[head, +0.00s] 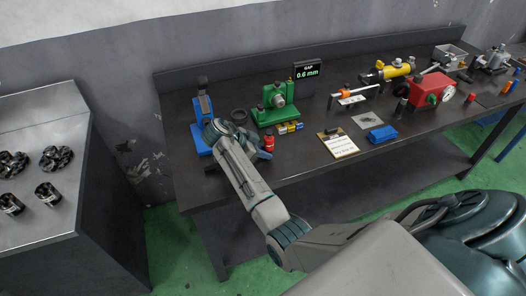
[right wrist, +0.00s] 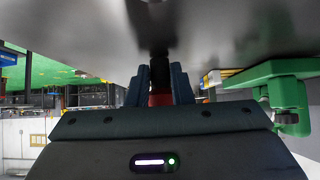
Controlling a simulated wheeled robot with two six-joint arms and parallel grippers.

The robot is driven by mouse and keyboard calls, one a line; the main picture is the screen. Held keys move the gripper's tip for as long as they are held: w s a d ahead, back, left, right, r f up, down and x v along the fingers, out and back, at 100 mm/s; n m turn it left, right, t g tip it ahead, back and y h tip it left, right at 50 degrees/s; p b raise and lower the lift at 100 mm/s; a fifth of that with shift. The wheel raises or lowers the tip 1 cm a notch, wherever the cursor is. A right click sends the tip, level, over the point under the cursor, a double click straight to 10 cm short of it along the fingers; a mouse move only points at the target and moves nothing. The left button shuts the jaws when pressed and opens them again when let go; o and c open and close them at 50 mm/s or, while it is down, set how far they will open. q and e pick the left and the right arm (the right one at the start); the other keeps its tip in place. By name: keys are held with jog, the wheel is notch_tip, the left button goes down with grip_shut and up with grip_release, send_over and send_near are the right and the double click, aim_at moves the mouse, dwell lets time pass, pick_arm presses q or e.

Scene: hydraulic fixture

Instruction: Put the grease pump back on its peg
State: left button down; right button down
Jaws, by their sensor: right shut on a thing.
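My right gripper (head: 262,150) is over the near edge of the workbench, left of its middle. It is shut on a small red cylinder (head: 269,141), which shows just beyond the fingers. In the right wrist view the fingers (right wrist: 159,88) close around the red body (right wrist: 160,99), and a dark part (right wrist: 159,55) sticks out past them towards the bench top. Most of the cylinder is hidden by the fingers. I cannot tell for sure that it is the grease pump, and I cannot make out the peg. My left gripper is not in view.
A green fixture (head: 268,116) stands behind the gripper, with a blue stand (head: 203,112) to its left. A gap display (head: 307,71), a clipboard (head: 338,145), a blue block (head: 383,133), a red box unit (head: 428,90) and a yellow cylinder (head: 385,73) are to the right.

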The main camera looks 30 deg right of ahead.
jog(key=shift+f, duration=0.1)
dwell(0.4)
jog(key=c, duration=1.2)
grip_release()
jog(key=shift+a, duration=0.1)
jog(key=shift+w+a+r+b, duration=0.1)
jog(key=shift+a+r+b, duration=0.15)
jog(key=shift+b, duration=0.05)
jog(key=b+v, duration=0.2)
jog(key=v, duration=0.4)
jog(key=shift+a, duration=0.15)
jog(key=p+v, duration=0.1)
jog(key=v, duration=0.2)
jog(key=shift+r, duration=0.2)
jog(key=shift+a+r, duration=0.15)
jog(key=shift+r, duration=0.05)
